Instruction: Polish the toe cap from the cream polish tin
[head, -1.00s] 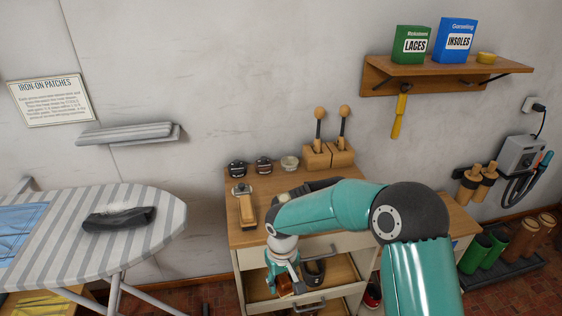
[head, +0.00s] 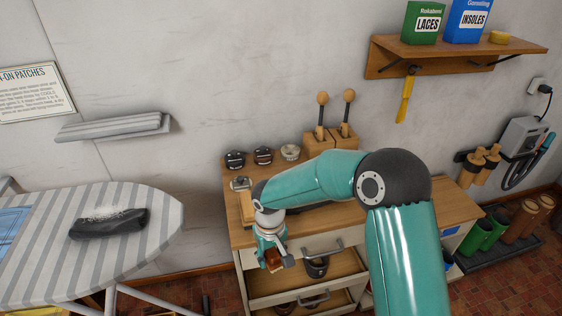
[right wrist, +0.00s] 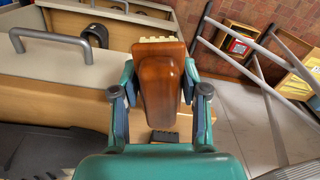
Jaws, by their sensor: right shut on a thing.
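My right gripper (head: 272,258) is shut on a brown wooden brush (head: 274,262), above the open upper drawer. In the right wrist view the brush (right wrist: 160,80) sits between both fingers, with pale bristles along its top edge. A pale, cream-coloured open tin (head: 290,152) stands on the cabinet top, beside two dark tins (head: 235,159) (head: 263,155). My right arm crosses the cabinet top and hides part of it. No toe cap can be made out clearly. My left gripper is not in view.
The upper drawer (head: 265,285) is open and holds a dark rounded item (head: 316,266). A lower drawer (head: 335,301) is also open. Wooden stands (head: 318,146) with knobbed rods are behind my arm. An ironing board (head: 150,255) is at the left, carrying a dark rolled item (head: 110,223).

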